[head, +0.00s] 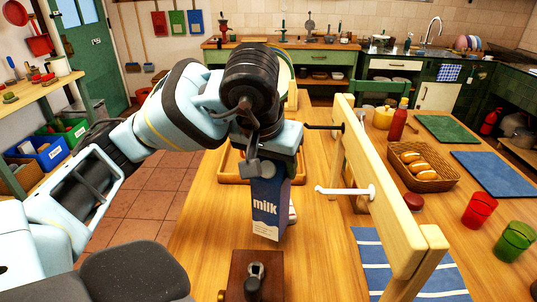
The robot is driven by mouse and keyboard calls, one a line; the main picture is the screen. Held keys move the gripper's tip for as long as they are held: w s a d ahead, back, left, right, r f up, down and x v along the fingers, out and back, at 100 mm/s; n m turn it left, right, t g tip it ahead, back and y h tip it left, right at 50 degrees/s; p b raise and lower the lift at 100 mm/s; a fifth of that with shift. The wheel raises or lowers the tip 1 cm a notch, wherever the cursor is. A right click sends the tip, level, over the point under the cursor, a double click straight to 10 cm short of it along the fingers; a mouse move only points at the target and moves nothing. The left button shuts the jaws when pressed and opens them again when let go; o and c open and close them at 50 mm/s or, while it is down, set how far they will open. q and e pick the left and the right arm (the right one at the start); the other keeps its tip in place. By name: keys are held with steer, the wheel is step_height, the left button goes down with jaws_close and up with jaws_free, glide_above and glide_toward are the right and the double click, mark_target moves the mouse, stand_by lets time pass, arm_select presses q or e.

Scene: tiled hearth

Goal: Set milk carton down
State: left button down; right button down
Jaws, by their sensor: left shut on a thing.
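A blue milk carton (266,208) with a white word "milk" and a pale lower edge hangs below my left gripper (270,172), roughly upright and slightly tilted. The left gripper is shut on the carton's top; its fingers are largely hidden by the wrist. The carton is over the wooden table (205,255); I cannot tell whether its base touches the surface. My right gripper is not in view.
A wooden rack with pegs (385,195) stands just right of the carton. A dark wooden block with a metal knob (252,277) is in front. A wooden tray (232,168) lies behind. Bread basket (423,167), red cup (479,210) and green cup (514,241) stand right. Table left of the carton is clear.

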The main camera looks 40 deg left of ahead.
arm_select(q)
steer(key=shift+a+r, duration=0.1)
steer(key=shift+r, duration=0.05)
steer(key=w+a+f, duration=0.1)
steer(key=w+a, duration=0.6)
steer(key=a, duration=0.5)
steer(key=shift+w+a+f+p, duration=0.2)
steer(key=shift+w+a+p, duration=0.2)
steer(key=shift+p, duration=0.05)
steer(key=shift+a, duration=0.1)
steer(key=f, duration=0.3)
steer(key=shift+w+a+f, duration=0.2)
steer(key=shift+a+f, duration=0.05)
steer(key=shift+a, duration=0.05)
steer(key=shift+f, duration=0.2)
steer(key=shift+c, duration=2.4)
jaws_free()
